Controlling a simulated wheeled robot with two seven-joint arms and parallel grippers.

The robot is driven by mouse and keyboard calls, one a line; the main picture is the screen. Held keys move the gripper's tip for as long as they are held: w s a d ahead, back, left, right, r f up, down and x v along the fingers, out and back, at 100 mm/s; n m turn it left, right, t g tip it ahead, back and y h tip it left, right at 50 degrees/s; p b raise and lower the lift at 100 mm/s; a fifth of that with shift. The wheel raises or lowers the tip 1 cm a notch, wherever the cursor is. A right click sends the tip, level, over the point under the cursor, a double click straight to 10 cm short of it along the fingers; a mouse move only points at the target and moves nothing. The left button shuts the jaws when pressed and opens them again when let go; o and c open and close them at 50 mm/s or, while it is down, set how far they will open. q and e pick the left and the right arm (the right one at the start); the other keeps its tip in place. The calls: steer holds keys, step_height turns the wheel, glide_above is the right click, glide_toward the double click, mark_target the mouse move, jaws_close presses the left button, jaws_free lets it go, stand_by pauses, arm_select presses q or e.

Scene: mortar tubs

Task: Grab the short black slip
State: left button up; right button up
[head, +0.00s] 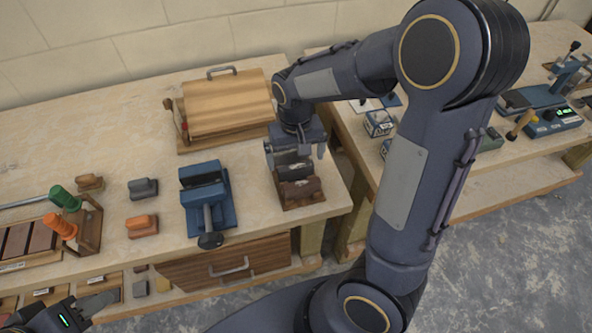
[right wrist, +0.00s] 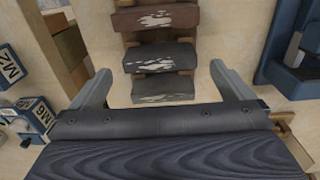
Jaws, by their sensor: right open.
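A wooden rack (head: 312,204) near the bench's right end holds a row of slips. In the right wrist view a black slip (right wrist: 160,52) with pale worn patches lies between a longer reddish-brown slip (right wrist: 155,18) and a grey slip (right wrist: 163,87). The black slip also shows in the head view (head: 293,171), partly under my gripper. My right gripper (right wrist: 160,70) is open above the rack, its fingers on either side of the row and apart from the slips. My left gripper (head: 92,306) is at the bottom left, far from the rack; its jaw opening is unclear.
A blue vise (head: 207,197) stands left of the rack. A wooden box with a handle (head: 228,100) is behind. Grey (head: 143,188) and orange (head: 142,226) blocks lie further left. Labelled blue-and-white cubes (head: 378,122) sit on the second bench, across a gap.

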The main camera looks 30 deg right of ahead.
mark_target(296, 166)
step_height(296, 166, down, 6)
steer(key=shift+w+r, duration=0.1)
steer(key=shift+w, duration=0.05)
steer(key=c, duration=1)
steer(key=shift+o, duration=0.2)
steer(key=shift+r, duration=0.1)
